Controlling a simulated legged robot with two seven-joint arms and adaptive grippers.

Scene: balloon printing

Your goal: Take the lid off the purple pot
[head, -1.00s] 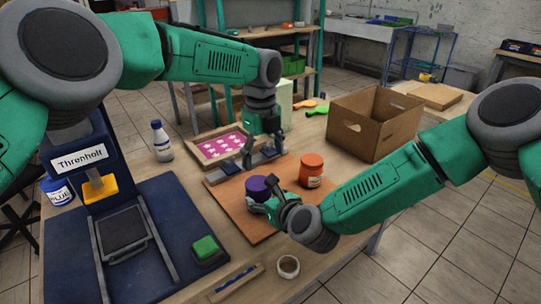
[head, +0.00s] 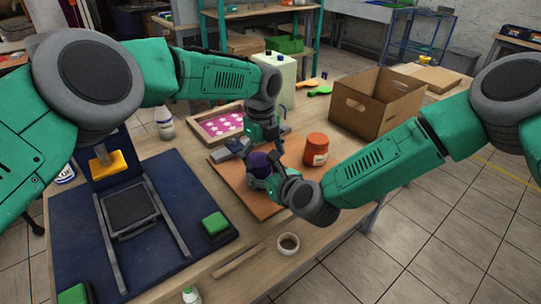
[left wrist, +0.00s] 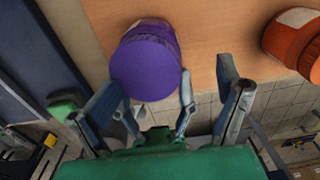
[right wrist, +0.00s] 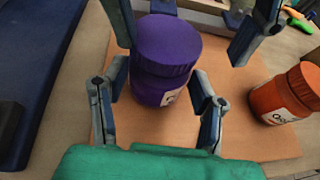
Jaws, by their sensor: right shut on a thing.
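The purple pot (head: 258,160) stands upright on an orange-brown board (head: 228,180). Its purple lid (right wrist: 168,45) is on it in the right wrist view, above the labelled body (right wrist: 150,90). My right gripper (head: 266,181) is shut on the pot's body from the near side, low down. My left gripper (head: 264,152) points down over the pot, open, with a finger on either side of the lid. The left wrist view looks down on the lid (left wrist: 146,68), with a gap between it and the right-hand finger. Contact at the other finger is unclear.
An orange pot (head: 316,150) stands just right of the purple pot. A cardboard box (head: 378,108) is behind it. A pink-patterned screen frame (head: 218,125) lies at the back left. The blue press base (head: 170,255) fills the left. A tape ring (head: 288,243) lies in front.

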